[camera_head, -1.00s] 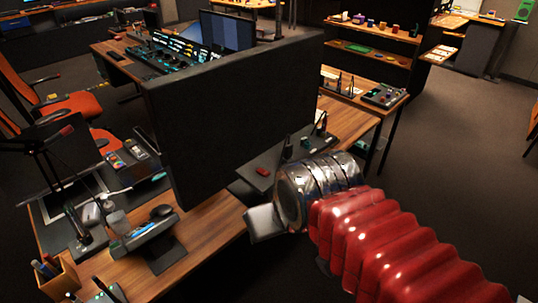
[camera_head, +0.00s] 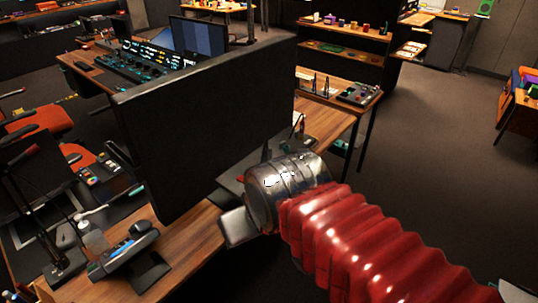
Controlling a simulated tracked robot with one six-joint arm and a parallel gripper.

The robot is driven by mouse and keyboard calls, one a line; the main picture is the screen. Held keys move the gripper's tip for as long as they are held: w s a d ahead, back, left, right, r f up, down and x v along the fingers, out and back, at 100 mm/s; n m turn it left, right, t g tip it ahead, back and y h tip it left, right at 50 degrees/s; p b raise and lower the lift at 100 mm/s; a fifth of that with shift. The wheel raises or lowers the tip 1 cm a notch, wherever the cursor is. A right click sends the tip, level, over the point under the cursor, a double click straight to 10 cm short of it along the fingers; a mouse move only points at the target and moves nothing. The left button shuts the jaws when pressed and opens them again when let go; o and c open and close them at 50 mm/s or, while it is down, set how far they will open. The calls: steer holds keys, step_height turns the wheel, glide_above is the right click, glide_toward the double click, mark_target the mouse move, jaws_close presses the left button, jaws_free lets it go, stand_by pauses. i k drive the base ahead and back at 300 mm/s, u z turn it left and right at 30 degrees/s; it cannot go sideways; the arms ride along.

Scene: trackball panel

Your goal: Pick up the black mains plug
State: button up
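I cannot make out a black mains plug for certain in the head view; several small dark items on the desk are too small or shaded to tell. My gripper (camera_head: 238,227) is at the end of my red-sleeved arm, past a shiny metal wrist.
The large dark screen (camera_head: 207,125) stands upright on the desk and blocks the view behind it. A dark stand (camera_head: 150,272) with small items is at the near left. A control box (camera_head: 358,95) sits at the far desk end. Open floor (camera_head: 430,150) lies to the right.

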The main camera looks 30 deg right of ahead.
mark_target(268, 154)
steer(key=i, duration=0.95)
steer(key=u, duration=0.05)
